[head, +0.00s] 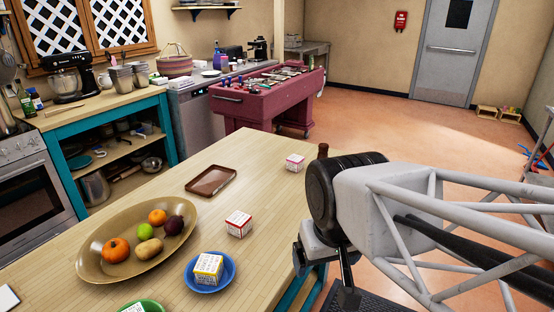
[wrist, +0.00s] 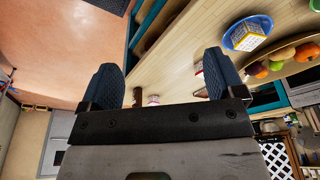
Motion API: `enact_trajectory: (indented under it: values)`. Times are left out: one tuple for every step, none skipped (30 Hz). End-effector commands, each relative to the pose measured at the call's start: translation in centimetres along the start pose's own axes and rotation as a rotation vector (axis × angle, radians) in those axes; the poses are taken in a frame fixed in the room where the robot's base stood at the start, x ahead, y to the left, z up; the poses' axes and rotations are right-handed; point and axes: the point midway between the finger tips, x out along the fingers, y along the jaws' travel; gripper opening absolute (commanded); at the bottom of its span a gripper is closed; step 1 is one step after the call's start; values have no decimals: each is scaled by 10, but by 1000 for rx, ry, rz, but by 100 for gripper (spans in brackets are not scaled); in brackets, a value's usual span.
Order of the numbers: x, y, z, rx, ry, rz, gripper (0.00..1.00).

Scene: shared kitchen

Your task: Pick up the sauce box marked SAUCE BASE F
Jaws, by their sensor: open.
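Small white printed boxes stand on the wooden table. One with pinkish-red edges (head: 295,162) is near the far right edge; another with red edges (head: 239,223) is mid-table. A yellow-edged box (head: 208,268) sits on a blue plate (head: 190,281); it also shows in the wrist view (wrist: 247,36). Part of a white box (head: 133,307) shows on a green plate at the bottom edge. The lettering is too small to tell which is SAUCE BASE F. My gripper (head: 325,281) is off the table's right edge, apart from the boxes. In the wrist view my gripper (wrist: 163,80) is open and empty.
A wide tan bowl (head: 97,247) of fruit stands on the left of the table, and a brown tray (head: 211,181) lies near the far end. A dark brown upright object (head: 323,150) shows behind my arm. Bare tabletop surrounds the mid-table box.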

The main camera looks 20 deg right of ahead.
Motion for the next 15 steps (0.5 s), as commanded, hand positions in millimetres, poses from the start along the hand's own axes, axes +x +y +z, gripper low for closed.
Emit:
enact_trajectory:
  values:
    - [0,0,0,0,0,0,88]
    - [0,0,0,0,0,0,88]
    - [0,0,0,0,0,0,93]
    - [0,0,0,0,0,0,93]
    - [0,0,0,0,0,0,93]
    - [0,0,0,0,0,0,93]
    - [0,0,0,0,0,0,93]
    - [0,0,0,0,0,0,93]
    - [0,0,0,0,0,0,93]
    - [0,0,0,0,0,0,93]
    - [0,0,0,-1,0,0,93]
    - [0,0,-1,-2,0,2,93]
    - [0,0,-2,-5,-1,3,93]
    - [0,1,-3,-8,-1,6,93]
    - [0,2,-5,-14,-3,11,93]
